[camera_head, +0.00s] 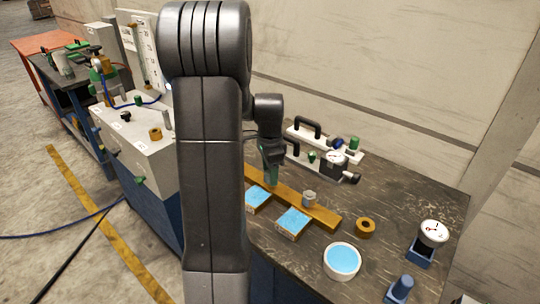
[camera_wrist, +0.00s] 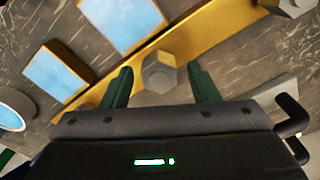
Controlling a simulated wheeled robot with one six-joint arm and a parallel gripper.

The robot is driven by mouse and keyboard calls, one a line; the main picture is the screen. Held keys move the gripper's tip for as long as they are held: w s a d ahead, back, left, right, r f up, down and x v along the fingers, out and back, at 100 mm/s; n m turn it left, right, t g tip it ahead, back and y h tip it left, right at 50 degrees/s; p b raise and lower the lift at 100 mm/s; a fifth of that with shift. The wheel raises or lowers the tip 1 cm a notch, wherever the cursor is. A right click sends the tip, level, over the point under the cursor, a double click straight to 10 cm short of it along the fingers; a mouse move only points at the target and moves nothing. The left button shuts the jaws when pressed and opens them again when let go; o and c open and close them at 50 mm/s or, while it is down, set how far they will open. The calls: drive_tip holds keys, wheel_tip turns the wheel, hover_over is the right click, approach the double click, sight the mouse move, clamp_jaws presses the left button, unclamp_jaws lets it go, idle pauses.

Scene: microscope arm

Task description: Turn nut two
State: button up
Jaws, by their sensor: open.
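My gripper (camera_head: 270,178) points down over the long yellow bar (camera_head: 326,217) on the dark table. In the wrist view my gripper (camera_wrist: 160,68) is open, with its two green fingers apart. A grey hex nut (camera_wrist: 158,74) on the bar appears between them, and no contact shows. A second grey hex nut (camera_wrist: 291,5) is cut off at the upper right. In the head view one grey nut (camera_head: 309,197) stands on the bar, right of my gripper. I cannot tell which nut is number two, nor which wrist-view nut this is.
Two blue-topped blocks (camera_head: 293,221) lie along the bar's near side. Apparatus with black handles (camera_head: 308,128) stands behind. My arm hides the table's left part.

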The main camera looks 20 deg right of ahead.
wheel_tip(320, 180, up, 13)
idle(0.3)
drive_tip(key=shift+f, duration=0.1)
wheel_tip(320, 180, down, 14)
drive_tip(key=shift+r, duration=0.1)
idle(0.7)
drive_tip(key=shift+r, duration=0.15)
